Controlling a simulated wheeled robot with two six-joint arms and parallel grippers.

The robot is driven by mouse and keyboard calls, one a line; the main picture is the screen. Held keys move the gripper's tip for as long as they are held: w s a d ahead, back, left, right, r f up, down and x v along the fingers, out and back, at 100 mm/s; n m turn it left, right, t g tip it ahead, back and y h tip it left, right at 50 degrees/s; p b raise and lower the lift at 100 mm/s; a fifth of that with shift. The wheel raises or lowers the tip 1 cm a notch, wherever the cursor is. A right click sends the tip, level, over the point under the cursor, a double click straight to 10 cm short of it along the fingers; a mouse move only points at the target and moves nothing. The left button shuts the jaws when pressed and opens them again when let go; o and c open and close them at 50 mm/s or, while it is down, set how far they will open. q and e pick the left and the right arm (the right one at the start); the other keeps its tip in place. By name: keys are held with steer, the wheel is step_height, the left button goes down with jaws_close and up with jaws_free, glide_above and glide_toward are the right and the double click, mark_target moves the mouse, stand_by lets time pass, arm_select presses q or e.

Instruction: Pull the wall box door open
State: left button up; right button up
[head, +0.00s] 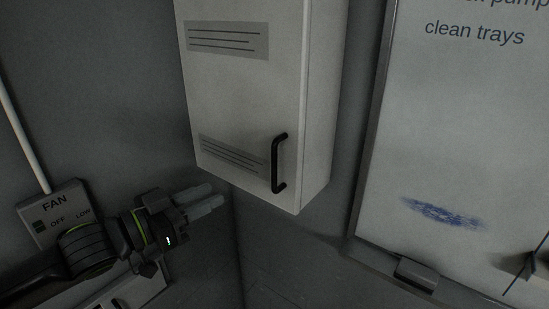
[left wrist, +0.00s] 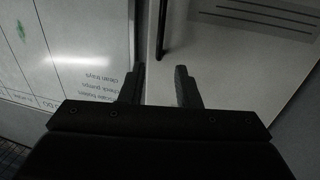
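The wall box (head: 324,80) is a white cabinet high in the corner, and its door (head: 235,100) is shut. The door has two grey vented label panels and a black bar handle (head: 280,164) near its lower right edge. My left gripper (head: 203,199) is below and left of the handle, near the box's lower left corner, apart from the handle. In the left wrist view its two fingers (left wrist: 159,86) are spread with nothing between them. The handle (left wrist: 162,32) shows beyond the fingertips, with the door (left wrist: 220,65) to its right.
A whiteboard (head: 455,120) with writing and a blue smudge hangs right of the box; an eraser-like block (head: 416,273) sits on its ledge. A fan switch plate (head: 50,205) and white conduit (head: 22,140) are on the left wall. Space below the box is clear.

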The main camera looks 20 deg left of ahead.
arm_select(q)
steer(key=w+b, duration=0.2)
steer(key=b, duration=0.8)
glide_above(275, 187)
steer(key=shift+w+a+f, duration=0.1)
steer(key=shift+w+a, duration=0.05)
steer(key=shift+w, duration=0.2)
jaws_close()
